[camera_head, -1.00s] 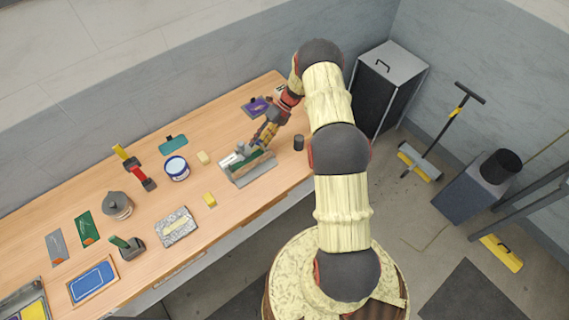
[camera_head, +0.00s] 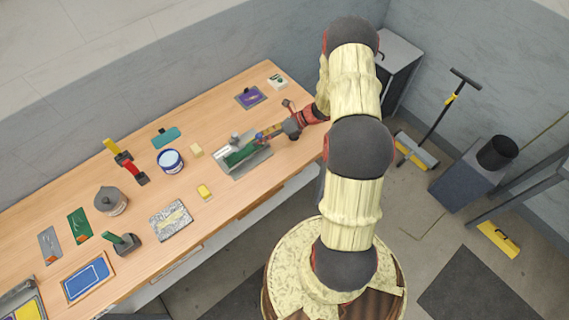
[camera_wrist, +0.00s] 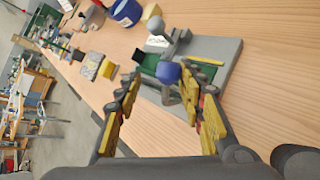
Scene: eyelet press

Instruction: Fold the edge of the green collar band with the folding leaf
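The folding fixture is a grey metal plate (camera_head: 258,163) near the bench's front right edge; the plate also shows in the wrist view (camera_wrist: 222,50). Dark green strips lie on it, one running right of the blue knob (camera_wrist: 204,69); I cannot tell clearly which part is band and which is leaf. A blue round knob (camera_wrist: 168,72) on a grey stem stands at the fixture. My gripper (camera_head: 262,134) is low over the fixture's right side. In the wrist view my gripper (camera_wrist: 170,88) has its fingers apart, with the knob between and slightly beyond the tips, no contact visible.
A blue-and-white tub (camera_head: 171,161), a cream block (camera_head: 196,150) and a yellow block (camera_head: 204,192) stand left of the fixture. Bare wood lies around the fixture. My arm covers part of the bench's right end.

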